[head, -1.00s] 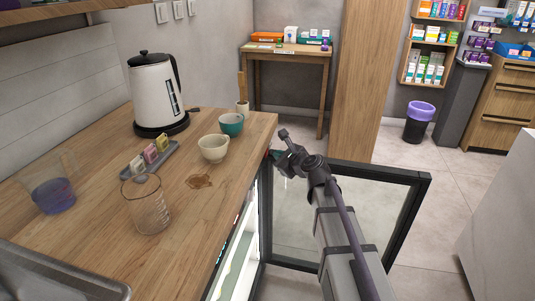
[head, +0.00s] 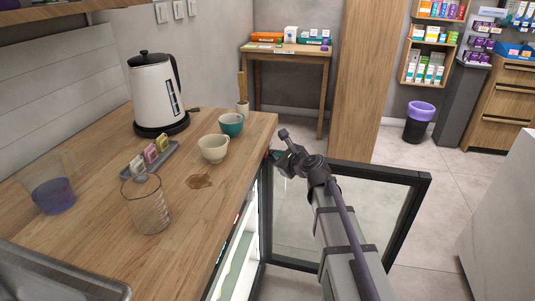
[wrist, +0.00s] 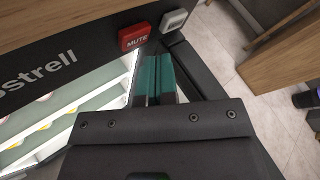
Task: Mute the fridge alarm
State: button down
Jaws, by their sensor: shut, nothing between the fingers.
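The red MUTE button (wrist: 135,37) is on the dark panel of the fridge (wrist: 45,68), at the upper middle of the wrist view. A grey-white button (wrist: 173,20) sits to its right. My gripper (wrist: 156,62) has teal fingers shut together and empty. Its tips are just below and right of the red button in the picture; I cannot tell if they touch the panel. In the head view my gripper (head: 276,155) is at the counter's front edge, near its far corner. The button face is hidden there. The fridge door (head: 385,215) stands open, and the inside is lit.
The wooden counter (head: 190,215) holds a kettle (head: 157,95), a cream cup (head: 213,148), a teal cup (head: 231,124) and a glass beaker (head: 152,208) near the edge. My arm reaches over the open door. Floor is free to the right.

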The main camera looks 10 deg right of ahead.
jog(key=shift+a, duration=0.1)
jog(key=shift+w+a, duration=0.15)
jog(key=shift+a, duration=0.1)
jog(key=shift+w+a, duration=0.2)
jog(key=shift+a, duration=0.25)
dwell(0.8)
jog(key=shift+d, duration=0.1)
jog(key=shift+s+d, duration=0.35)
jog(key=shift+d, duration=0.35)
jog(key=d, duration=0.1)
jog(key=s+d, duration=0.1)
jog(key=d, duration=0.2)
jog(key=shift+s+d, duration=0.35)
dwell(0.5)
